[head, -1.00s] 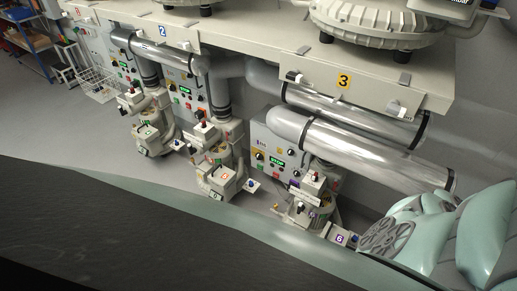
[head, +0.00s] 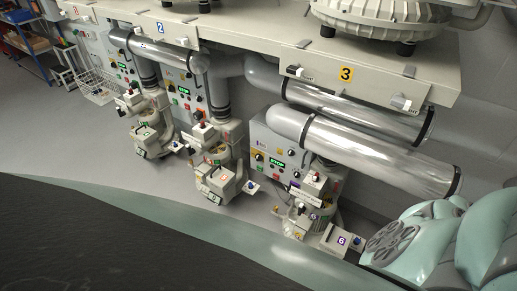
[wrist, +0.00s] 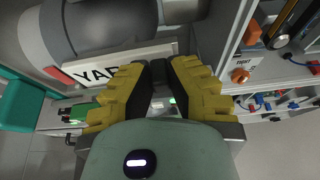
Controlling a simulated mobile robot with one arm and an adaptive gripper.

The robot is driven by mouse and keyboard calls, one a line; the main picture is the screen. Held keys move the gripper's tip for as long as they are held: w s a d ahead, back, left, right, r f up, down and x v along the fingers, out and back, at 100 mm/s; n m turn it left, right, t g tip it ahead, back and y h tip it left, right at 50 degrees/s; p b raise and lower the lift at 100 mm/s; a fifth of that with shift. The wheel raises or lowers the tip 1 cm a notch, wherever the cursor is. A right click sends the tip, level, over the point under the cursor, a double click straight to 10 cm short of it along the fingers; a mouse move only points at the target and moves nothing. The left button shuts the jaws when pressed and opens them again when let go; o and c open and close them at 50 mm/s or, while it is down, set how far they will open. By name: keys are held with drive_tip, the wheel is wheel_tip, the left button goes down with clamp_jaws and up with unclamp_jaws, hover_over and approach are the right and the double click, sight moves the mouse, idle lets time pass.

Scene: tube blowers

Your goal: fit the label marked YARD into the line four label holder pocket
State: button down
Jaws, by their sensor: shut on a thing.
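The label marked YARD (wrist: 88,72) is a white strip with black letters and a red left end, in the left middle of the wrist view. Its last letter is hidden behind my left finger. My gripper (wrist: 163,72) has yellow ribbed fingers and is shut on the label, with the fingertips close together. A large grey cylinder (wrist: 120,22) lies just behind the label. I cannot make out the line four label holder pocket in either view. My gripper and the label do not show in the head view.
In the head view, a beige shelf (head: 270,60) carries number plates 2 and 3. Silver tubes (head: 365,150) and several pump units (head: 222,172) stand below it. In the wrist view, a panel with an orange knob (wrist: 240,76) is at the right. Grey floor (head: 60,130) is clear at left.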

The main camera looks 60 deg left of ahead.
drive_tip(key=shift+f+b, duration=0.3)
drive_tip(key=shift+b, duration=0.05)
idle(0.3)
drive_tip(key=c, duration=1)
unclamp_jaws()
drive_tip(key=v, duration=0.7)
drive_tip(key=shift+a+r, duration=0.15)
drive_tip(key=shift+a, duration=0.05)
